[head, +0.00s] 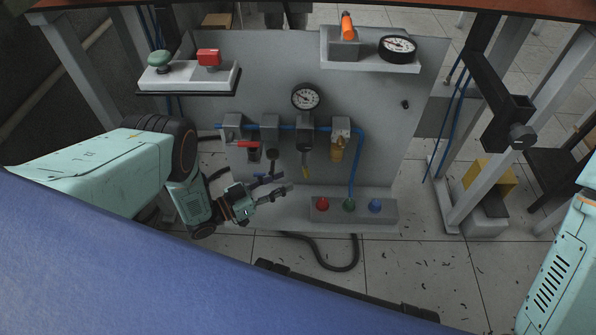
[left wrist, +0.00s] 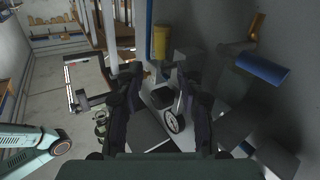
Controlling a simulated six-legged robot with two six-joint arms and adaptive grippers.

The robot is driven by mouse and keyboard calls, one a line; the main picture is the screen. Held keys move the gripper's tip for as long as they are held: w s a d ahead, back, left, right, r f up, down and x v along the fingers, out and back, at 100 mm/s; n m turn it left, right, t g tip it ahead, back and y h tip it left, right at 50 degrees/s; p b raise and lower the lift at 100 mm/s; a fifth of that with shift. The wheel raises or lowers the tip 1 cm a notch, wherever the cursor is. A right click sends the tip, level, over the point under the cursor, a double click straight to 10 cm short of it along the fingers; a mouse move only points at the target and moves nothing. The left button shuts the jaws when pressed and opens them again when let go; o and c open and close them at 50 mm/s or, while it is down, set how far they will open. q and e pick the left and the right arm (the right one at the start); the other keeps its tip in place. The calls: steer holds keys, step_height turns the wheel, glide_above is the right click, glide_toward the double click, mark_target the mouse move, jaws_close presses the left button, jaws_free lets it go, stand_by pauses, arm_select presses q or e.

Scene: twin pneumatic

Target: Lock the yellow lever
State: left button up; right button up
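A small yellow lever (head: 306,172) hangs at the lower end of the dark valve body, below the round gauge on the grey panel. My left gripper (head: 280,184) is in front of the panel, just left of the lever and slightly lower, apart from it. Its two fingers are spread with nothing visible between them; the left wrist view also shows the spread fingers (left wrist: 160,100). A yellow cylinder (left wrist: 160,42) shows beyond the fingers there; I cannot tell whether it is the lever. My right arm shows at the right edge of the head view, its gripper out of frame.
A red lever (head: 247,144) is left of the gauge (head: 306,97), and an amber bowl (head: 338,150) is right of it. A box with red, green and blue buttons (head: 352,207) stands below right. A blue hose (head: 356,165) runs down to it. A shelf (head: 190,79) holds two buttons.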

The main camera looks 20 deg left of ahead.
arm_select(q)
steer(key=b+x, duration=0.2)
steer(key=x, duration=0.5)
jaws_close()
stand_by(0.3)
